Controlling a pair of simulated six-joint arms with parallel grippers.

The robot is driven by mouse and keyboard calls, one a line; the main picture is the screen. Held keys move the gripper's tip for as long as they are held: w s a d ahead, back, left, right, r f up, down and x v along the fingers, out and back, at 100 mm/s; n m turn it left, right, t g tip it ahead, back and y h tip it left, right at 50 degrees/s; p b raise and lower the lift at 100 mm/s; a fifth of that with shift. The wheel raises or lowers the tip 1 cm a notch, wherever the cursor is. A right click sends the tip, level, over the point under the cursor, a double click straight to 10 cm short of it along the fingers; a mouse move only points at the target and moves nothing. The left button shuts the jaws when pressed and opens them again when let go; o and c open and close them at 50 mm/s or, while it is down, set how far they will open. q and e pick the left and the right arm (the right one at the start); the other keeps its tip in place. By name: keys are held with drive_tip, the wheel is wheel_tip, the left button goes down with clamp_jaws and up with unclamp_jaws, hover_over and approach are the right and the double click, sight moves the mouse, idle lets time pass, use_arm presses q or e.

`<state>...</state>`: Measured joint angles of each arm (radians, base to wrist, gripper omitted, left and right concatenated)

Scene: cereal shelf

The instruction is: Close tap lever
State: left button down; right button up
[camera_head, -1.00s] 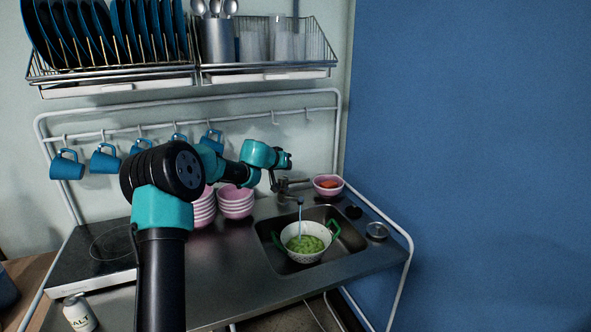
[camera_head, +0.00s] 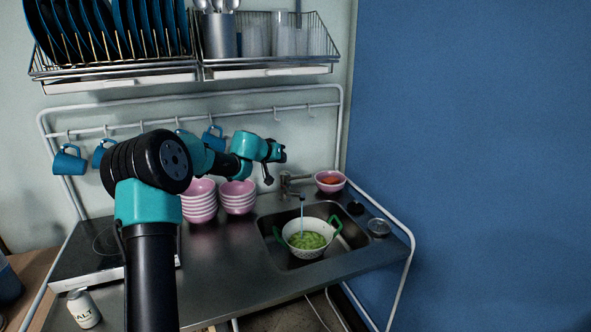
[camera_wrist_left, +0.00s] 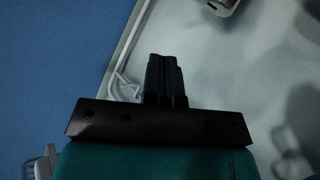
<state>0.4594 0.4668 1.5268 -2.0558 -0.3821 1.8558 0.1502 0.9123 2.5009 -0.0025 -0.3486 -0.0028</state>
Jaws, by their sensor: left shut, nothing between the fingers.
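The metal tap (camera_head: 288,187) stands at the back edge of the sink. Its lever is too small to make out clearly. A thin stream of water (camera_head: 302,217) falls from its spout into a white colander (camera_head: 301,254) with green handles and green contents. My left gripper (camera_head: 283,154) is just above and slightly left of the tap, apart from it. It points away towards the back wall, so its fingers are hardly visible there. In the left wrist view its dark fingers (camera_wrist_left: 165,77) are together and empty. My right gripper is not in view.
Stacked pink bowls (camera_head: 238,196) stand left of the tap. A pink bowl (camera_head: 330,182) with orange contents sits at its right. Blue mugs (camera_head: 69,160) hang from the rail. A dish rack (camera_head: 270,70) is above.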

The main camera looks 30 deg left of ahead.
use_arm(q)
drive_tip(key=shift+f, duration=0.1)
hover_over(299, 177)
drive_tip(key=s, duration=0.2)
wheel_tip(299, 177, down, 5)
drive_tip(key=shift+w+d+f, duration=0.15)
drive_tip(key=shift+d+f, duration=0.05)
drive_tip(key=shift+f, duration=0.45)
drive_tip(key=shift+w+d+f, duration=0.15)
drive_tip(key=shift+d+f, duration=0.05)
drive_tip(key=shift+f, duration=0.4)
drive_tip(key=shift+w+d+f, duration=0.15)
drive_tip(key=shift+d+f, duration=0.05)
drive_tip(key=shift+f, duration=0.45)
drive_tip(key=shift+f, duration=0.1)
